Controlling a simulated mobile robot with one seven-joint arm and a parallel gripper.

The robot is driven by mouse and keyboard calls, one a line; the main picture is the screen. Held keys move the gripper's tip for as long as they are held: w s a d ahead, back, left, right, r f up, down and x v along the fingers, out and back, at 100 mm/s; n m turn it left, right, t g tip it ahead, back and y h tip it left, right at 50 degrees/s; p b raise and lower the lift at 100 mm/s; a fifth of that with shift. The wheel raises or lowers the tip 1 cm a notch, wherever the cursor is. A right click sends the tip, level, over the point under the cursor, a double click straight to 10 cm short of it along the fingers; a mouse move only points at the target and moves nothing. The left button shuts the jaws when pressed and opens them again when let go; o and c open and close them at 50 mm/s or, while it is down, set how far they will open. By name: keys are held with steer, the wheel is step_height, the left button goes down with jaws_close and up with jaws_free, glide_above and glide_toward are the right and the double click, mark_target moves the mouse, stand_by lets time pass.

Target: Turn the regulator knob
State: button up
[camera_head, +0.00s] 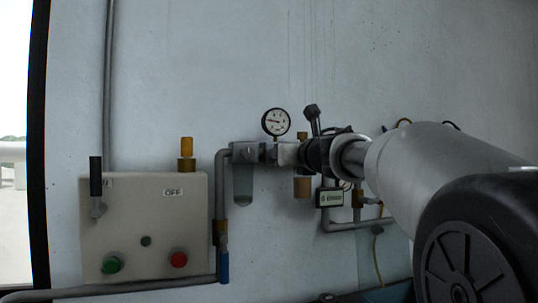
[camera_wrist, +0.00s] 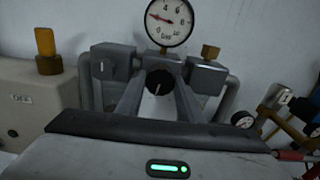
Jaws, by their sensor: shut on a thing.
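The regulator knob (camera_wrist: 159,83) is black and round with a white pointer mark, and sits below a round white pressure gauge (camera_wrist: 168,20) in the wrist view. The gauge also shows in the head view (camera_head: 276,122), its needle pointing left. My gripper (camera_wrist: 158,78) has one grey finger on each side of the knob and is shut on it. In the head view my gripper (camera_head: 300,153) reaches in from the right to the grey regulator body; the knob is hidden there.
A control box (camera_head: 145,228) with a lever, a green button (camera_head: 111,265) and a red button (camera_head: 178,259) is at the left. Grey pipes run along the wall. A blue-handled valve (camera_head: 223,266) is below left. More small gauges and fittings (camera_wrist: 243,119) are at the right.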

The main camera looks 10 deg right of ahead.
steer(key=o, duration=1)
steer(key=shift+o, duration=0.2)
steer(key=s+d, duration=0.3)
steer(key=s, duration=1.4)
steer(key=shift+d+p, duration=0.2)
steer(key=shift+p, duration=0.25)
